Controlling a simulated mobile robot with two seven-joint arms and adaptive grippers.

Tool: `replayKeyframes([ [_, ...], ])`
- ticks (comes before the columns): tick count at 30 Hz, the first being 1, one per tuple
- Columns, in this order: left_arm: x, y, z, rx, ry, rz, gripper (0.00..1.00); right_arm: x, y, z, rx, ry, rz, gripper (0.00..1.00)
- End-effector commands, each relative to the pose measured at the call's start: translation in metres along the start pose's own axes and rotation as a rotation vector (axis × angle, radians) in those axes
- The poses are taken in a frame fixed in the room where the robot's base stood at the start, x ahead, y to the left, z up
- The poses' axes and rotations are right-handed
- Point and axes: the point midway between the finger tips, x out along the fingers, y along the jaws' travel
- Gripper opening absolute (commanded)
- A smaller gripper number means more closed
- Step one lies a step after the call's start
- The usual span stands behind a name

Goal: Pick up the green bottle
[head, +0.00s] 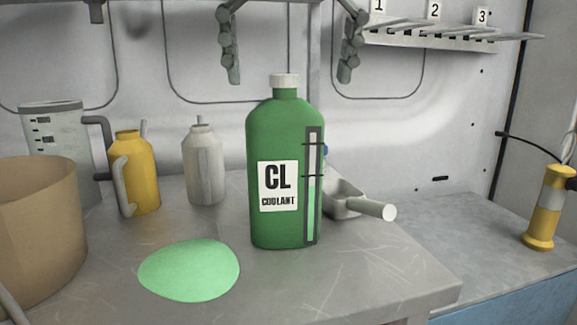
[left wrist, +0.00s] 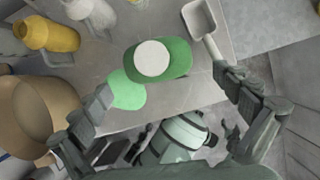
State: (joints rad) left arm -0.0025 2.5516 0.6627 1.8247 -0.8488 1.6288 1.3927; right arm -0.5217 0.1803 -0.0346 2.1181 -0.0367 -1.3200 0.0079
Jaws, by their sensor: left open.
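The green bottle (head: 286,140) stands upright on the grey bench with a white cap (head: 284,81), a "CL COOLANT" label and a level strip on its right side. My left gripper (head: 290,80) hangs over it from above, fingers pointing down and spread wide on either side of the cap, with neither seen touching the bottle. In the left wrist view, the bottle (left wrist: 176,63) is seen from above, beyond and between the two open fingers (left wrist: 162,80). The right gripper is not in view.
A light green puddle (head: 190,270) lies left of the bottle. A brown bucket (head: 38,235), a yellow can (head: 136,170) and a grey bottle (head: 203,165) stand further left. A scoop (head: 350,201) lies behind right. A numbered rack (head: 440,37) is on the wall.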

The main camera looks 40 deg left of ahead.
Motion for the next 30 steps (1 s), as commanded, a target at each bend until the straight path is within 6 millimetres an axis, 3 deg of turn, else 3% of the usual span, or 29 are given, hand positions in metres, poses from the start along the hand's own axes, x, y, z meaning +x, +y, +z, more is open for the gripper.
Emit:
replayKeyframes([
  [11,0.035,0.002,0.000,0.002,0.004,0.000,1.00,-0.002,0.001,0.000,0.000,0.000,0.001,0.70],
  [19,0.073,0.004,0.000,0.000,0.003,0.000,1.00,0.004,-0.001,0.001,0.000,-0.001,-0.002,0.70],
  [28,0.078,0.004,0.000,-0.001,-0.001,-0.001,1.00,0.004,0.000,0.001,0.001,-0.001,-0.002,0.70],
  [30,0.078,0.004,0.000,-0.001,-0.001,-0.001,0.91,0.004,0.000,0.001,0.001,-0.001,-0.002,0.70],
])
